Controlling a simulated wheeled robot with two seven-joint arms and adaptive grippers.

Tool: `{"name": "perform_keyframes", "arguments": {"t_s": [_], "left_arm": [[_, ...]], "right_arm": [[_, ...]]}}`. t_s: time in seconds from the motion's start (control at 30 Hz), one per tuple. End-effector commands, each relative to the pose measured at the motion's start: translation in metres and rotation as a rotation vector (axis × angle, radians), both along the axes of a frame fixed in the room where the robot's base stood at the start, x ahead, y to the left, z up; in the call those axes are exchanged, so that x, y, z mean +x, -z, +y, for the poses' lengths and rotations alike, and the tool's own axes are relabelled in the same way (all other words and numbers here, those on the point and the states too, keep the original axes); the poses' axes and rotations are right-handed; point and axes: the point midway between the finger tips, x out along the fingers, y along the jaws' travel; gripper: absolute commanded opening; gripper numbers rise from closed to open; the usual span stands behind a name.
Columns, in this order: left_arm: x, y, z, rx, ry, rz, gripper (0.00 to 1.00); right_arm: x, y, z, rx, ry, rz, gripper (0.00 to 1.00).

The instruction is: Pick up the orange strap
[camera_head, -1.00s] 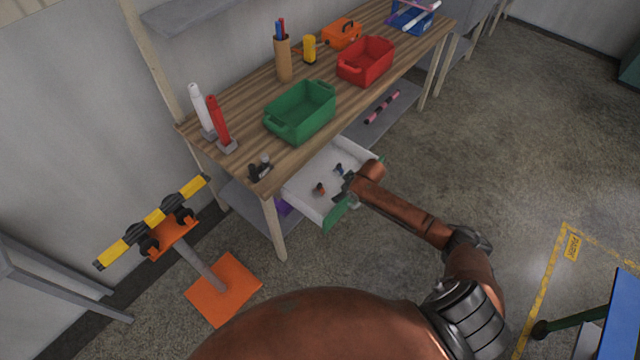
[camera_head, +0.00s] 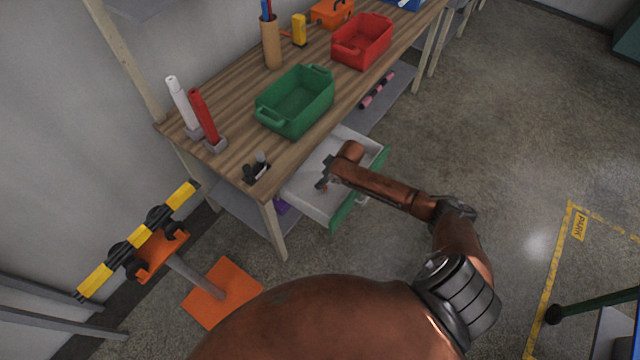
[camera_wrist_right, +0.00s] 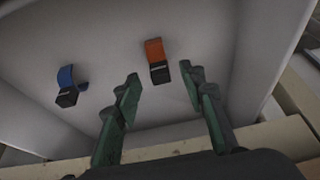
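The orange strap (camera_wrist_right: 154,50), with a black buckle end, lies on the floor of the white drawer in the right wrist view. In the head view it is mostly hidden by my right gripper (camera_head: 326,180). The drawer (camera_head: 357,143) is pulled out from under the workbench and has a green front. In the right wrist view my right gripper (camera_wrist_right: 160,84) is open and empty. Its fingertips are at either side of the strap's near end in the picture, apart from it. A blue strap (camera_wrist_right: 68,78) with a black end lies to the left. My left gripper is not in view.
The wooden workbench (camera_head: 232,152) overhangs the drawer. A green bin (camera_head: 296,100) and a red bin (camera_head: 362,40) stand on it. The drawer walls are close around my gripper. A yellow-black barrier (camera_head: 138,240) on an orange stand is at left.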

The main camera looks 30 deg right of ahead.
Motion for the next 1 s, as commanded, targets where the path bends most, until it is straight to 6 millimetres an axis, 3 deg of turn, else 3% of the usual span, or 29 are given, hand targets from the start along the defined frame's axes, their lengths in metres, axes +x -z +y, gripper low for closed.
{"name": "perform_keyframes", "arguments": {"t_s": [0.03,0.2,0.47,1.0], "left_arm": [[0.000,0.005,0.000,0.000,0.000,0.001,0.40],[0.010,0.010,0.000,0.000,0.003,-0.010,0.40],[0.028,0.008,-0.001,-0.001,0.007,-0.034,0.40],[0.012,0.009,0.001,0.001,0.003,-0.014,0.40]], "right_arm": [[0.004,0.011,0.002,0.000,0.000,0.001,0.38],[0.010,0.025,0.004,-0.001,-0.001,0.001,0.38],[0.012,0.025,0.006,-0.001,-0.005,-0.001,0.38],[0.012,0.025,0.007,-0.001,-0.005,0.000,0.01]]}}
